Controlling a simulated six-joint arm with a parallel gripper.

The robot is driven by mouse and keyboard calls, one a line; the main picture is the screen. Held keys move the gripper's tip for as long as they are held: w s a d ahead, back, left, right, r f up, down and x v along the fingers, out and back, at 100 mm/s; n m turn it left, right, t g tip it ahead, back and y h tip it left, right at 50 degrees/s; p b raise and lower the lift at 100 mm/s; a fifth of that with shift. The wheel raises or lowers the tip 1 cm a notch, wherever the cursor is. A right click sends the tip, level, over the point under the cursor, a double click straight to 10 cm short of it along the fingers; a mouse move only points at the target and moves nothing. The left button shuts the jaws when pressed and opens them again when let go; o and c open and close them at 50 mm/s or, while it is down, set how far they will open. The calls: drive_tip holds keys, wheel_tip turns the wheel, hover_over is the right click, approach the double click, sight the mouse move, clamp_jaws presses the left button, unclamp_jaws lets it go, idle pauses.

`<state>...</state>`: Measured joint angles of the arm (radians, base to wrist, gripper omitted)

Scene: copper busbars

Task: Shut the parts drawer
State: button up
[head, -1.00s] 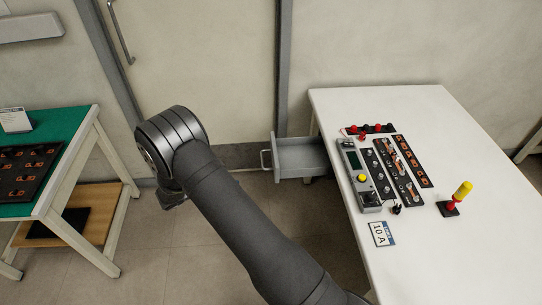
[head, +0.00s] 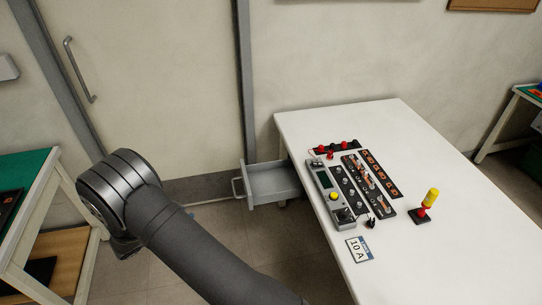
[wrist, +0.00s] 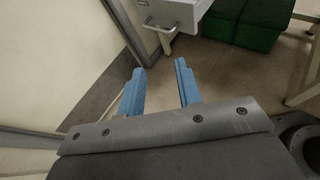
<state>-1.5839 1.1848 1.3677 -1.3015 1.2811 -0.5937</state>
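The grey parts drawer (head: 272,183) sticks out from the left side of the white table, pulled open, with its handle (head: 238,188) facing left. It looks empty from above. In the wrist view the drawer front (wrist: 172,12) and its bar handle (wrist: 157,38) show at the top, beyond the fingers. My gripper (wrist: 162,80) has two blue fingers set apart with nothing between them. It is apart from the handle. In the head view my arm is at the lower left, and the fingers are hidden behind it.
The white table (head: 420,150) carries a tester (head: 331,194), dark busbar strips, a yellow-and-red tool (head: 427,205) and a 10 A card (head: 360,249). A green-topped bench (head: 25,170) stands left. Green boxes (wrist: 251,22) sit on the floor near the drawer. The floor before the handle is clear.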

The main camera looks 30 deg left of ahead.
drive_tip(key=m, duration=0.1)
drive_tip(key=w+m, duration=0.2)
drive_tip(key=shift+d+g, duration=0.25)
drive_tip(key=shift+g, duration=0.15)
clamp_jaws()
drive_tip(key=w+d+r+m+g, duration=0.1)
drive_tip(key=w+m+g, duration=0.35)
drive_tip(key=m, duration=0.75)
drive_tip(key=w+d+r+m+g, duration=0.1)
drive_tip(key=w+d+m, duration=0.1)
drive_tip(key=w+m, duration=0.8)
drive_tip(key=w+d+f+m, duration=0.2)
drive_tip(key=w+d+f, duration=0.1)
drive_tip(key=w+f, duration=0.3)
drive_tip(key=shift+w+f, duration=0.35)
drive_tip(key=shift+f, duration=0.7)
